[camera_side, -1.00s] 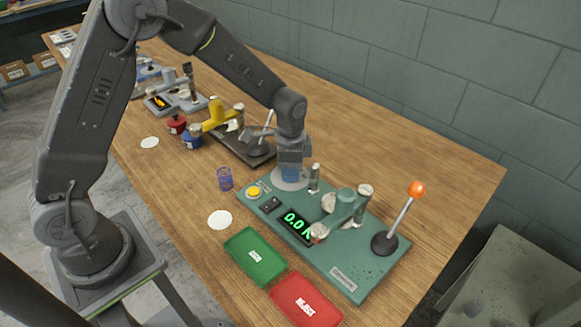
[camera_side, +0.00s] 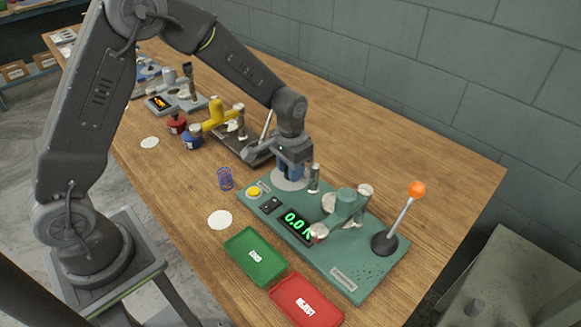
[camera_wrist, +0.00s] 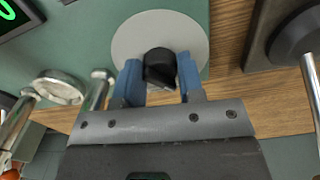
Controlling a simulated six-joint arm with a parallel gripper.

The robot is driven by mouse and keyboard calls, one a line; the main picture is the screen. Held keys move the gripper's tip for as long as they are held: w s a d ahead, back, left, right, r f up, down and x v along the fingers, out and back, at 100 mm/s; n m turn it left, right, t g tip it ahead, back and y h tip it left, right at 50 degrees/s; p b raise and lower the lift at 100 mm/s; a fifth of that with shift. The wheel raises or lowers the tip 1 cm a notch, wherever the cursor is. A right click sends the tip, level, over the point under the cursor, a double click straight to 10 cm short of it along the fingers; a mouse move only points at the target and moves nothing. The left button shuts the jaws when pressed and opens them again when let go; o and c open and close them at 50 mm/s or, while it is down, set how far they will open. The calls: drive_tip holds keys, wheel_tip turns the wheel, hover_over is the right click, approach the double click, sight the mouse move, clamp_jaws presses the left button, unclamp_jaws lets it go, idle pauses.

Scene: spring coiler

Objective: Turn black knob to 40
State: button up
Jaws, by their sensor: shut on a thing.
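The black knob (camera_wrist: 160,68) sits on a round pale grey dial plate (camera_wrist: 140,30) at the end of the green machine base. In the wrist view my gripper (camera_wrist: 159,72) has its blue fingers on either side of the knob, shut on it. In the side view my gripper (camera_side: 290,170) points down over the dial plate (camera_side: 287,183), and the knob is hidden behind it. No dial marks or numbers are readable.
The machine base (camera_side: 350,262) carries a yellow button (camera_side: 254,191), metal posts and an orange-tipped lever (camera_side: 417,189). A green tray (camera_side: 255,257) and a red tray (camera_side: 306,300) lie in front. A blue spring (camera_side: 225,178) stands on the table. A second, darker machine is close behind my gripper.

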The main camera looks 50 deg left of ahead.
drive_tip(key=shift+n, duration=0.6)
drive_tip(key=o, duration=0.9)
drive_tip(key=shift+r, duration=6.9)
